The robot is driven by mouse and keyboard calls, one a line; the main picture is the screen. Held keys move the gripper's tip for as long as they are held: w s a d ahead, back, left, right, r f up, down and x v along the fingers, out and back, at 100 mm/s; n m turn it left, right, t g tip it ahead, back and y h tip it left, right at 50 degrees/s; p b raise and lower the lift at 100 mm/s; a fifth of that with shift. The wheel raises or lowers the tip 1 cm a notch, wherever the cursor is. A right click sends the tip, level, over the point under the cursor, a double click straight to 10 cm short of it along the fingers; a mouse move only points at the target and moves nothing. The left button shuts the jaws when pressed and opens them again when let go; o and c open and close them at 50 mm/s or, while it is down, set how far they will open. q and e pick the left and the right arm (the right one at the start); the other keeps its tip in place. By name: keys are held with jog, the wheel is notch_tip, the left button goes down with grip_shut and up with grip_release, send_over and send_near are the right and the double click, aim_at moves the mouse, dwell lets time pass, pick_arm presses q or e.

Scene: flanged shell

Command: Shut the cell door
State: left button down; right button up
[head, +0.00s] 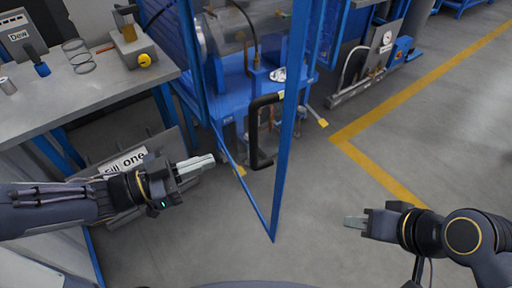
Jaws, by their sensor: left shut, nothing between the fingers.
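The cell door (286,150) is a clear panel in a thin blue frame. It stands open, swung out toward me, with its free edge near the middle of the head view. A black bar handle (256,135) is mounted near that edge. My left gripper (212,160) is shut and empty, left of the door, its fingers pointing right toward the handle with a visible gap between. My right gripper (348,222) is right of the door over bare floor, pointing left, apart from the door. Its fingers are too small to tell whether they are parted.
A grey workbench (100,98) at the left holds a metal coil (79,56) and a box with a yellow knob (130,47). A blue machine (247,88) stands behind the door. A yellow floor line (385,178) runs at the right.

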aim_at(267, 140)
pick_arm(q)
jog(key=b+x, duration=0.1)
jog(key=x, duration=1.1)
jog(key=shift+b, duration=0.3)
jog(key=shift+w, duration=0.1)
